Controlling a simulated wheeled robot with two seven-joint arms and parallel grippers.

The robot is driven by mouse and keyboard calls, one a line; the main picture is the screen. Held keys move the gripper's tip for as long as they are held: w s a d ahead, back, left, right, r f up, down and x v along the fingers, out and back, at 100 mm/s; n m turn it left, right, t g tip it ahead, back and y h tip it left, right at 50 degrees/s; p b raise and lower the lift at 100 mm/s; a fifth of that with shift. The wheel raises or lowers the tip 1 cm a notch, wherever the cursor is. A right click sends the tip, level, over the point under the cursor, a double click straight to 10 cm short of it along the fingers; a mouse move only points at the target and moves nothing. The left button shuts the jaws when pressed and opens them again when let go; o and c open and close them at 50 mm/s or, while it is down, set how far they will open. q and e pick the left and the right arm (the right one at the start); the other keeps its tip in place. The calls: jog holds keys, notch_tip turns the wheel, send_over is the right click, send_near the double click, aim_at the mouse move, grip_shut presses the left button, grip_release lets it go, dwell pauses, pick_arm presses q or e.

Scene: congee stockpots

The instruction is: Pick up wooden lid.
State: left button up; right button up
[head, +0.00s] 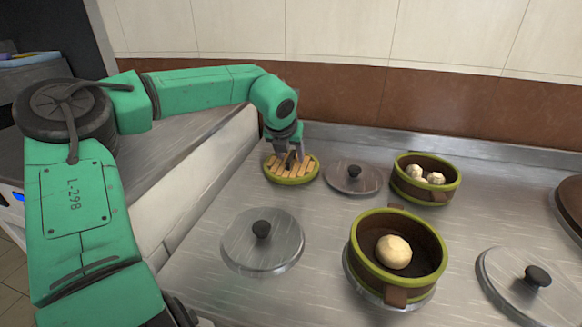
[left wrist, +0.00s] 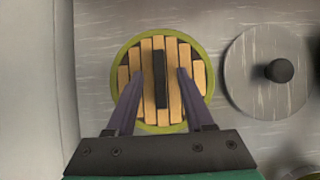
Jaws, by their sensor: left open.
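The wooden lid (head: 308,176) is round, with light wood slats, a green rim and a dark bar handle. It lies on the steel counter near the back, at the upper middle of the head view. In the left wrist view the wooden lid (left wrist: 147,119) fills the centre, its dark bar handle (left wrist: 161,79) upright in the picture. My left gripper (head: 290,158) is over the lid. In the left wrist view the left gripper (left wrist: 158,75) is open, one finger on each side of the handle, with gaps between. My right gripper is not in view.
A metal lid with a black knob (head: 353,182) lies close right of the wooden lid. Another metal lid (head: 262,250) lies nearer. Two green-rimmed steamers (head: 365,225) (head: 455,185) hold pale buns. A further metal lid (head: 500,285) is at the lower right. A wall stands behind.

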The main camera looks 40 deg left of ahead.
pick_arm(q)
grip_shut()
jog(key=shift+r, duration=0.1)
